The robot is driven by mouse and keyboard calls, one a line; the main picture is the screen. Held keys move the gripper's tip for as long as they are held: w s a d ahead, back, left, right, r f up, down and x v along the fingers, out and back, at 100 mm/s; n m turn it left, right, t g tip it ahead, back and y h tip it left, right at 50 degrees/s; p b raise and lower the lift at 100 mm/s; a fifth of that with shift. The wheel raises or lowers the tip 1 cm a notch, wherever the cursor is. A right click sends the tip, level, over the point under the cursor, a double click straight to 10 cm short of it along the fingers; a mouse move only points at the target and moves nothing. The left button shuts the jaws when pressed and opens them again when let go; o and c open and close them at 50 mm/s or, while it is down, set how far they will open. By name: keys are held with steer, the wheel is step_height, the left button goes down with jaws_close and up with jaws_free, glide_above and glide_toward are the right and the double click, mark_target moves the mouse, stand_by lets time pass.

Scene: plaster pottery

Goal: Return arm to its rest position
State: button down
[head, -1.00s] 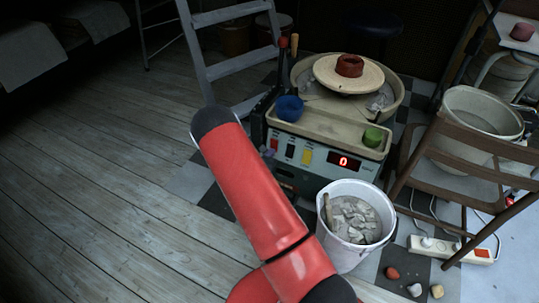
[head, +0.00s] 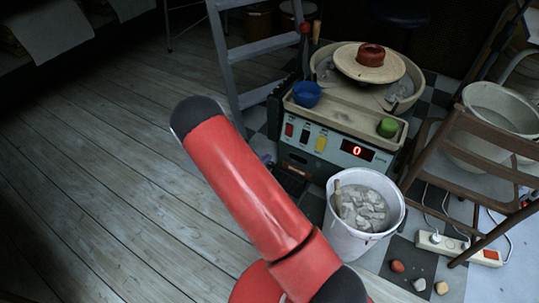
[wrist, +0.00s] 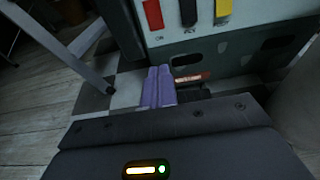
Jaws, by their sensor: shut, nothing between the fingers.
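My red arm (head: 245,185) rises from the bottom of the head view and leans left, with a dark rounded joint at its upper end. My gripper shows in the wrist view as two purple fingers (wrist: 159,86) pressed together, with nothing between them. The fingers are in front of the lower part of the pottery wheel's control panel (wrist: 230,25). In the head view the gripper is mostly hidden behind the arm.
The pottery wheel (head: 370,62) carries a red clay piece, with a blue bowl (head: 306,94) and a green lump (head: 387,127) on its ledge. A white bucket (head: 345,240), a wooden chair (head: 435,150) and a stepladder (head: 228,70) stand close by. Plank floor at left is clear.

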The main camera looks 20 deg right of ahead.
stand_by(0.5)
steer(key=s+d+r+m+g, duration=0.1)
steer(key=s+r+m+g, duration=0.3)
steer(key=r, duration=0.4)
steer(key=s+d+r+m+g+y+p, duration=0.1)
steer(key=s+d+r+m, duration=0.1)
steer(key=s+r+m, duration=0.35)
steer(key=s+d+r+m+g, duration=0.1)
steer(key=s+r+m+g, duration=0.2)
steer(key=r+m, duration=0.5)
steer(key=s+a+r+m+t+y, duration=0.2)
steer(key=s+a+r+m+y, duration=0.2)
steer(key=s+r, duration=0.4)
steer(key=s+a+r+m+t+y+p, duration=0.1)
steer(key=s+a+r+m+t+y, duration=0.1)
steer(key=s+a+r+m+y, duration=0.2)
steer(key=s+a+r+y, duration=0.2)
steer(key=s+a+r, duration=0.1)
steer(key=s+r, duration=0.1)
steer(key=shift+s+a+r+t+y+p, duration=0.15)
steer(key=shift+s+a+t+y+p, duration=0.15)
steer(key=shift+s, duration=0.2)
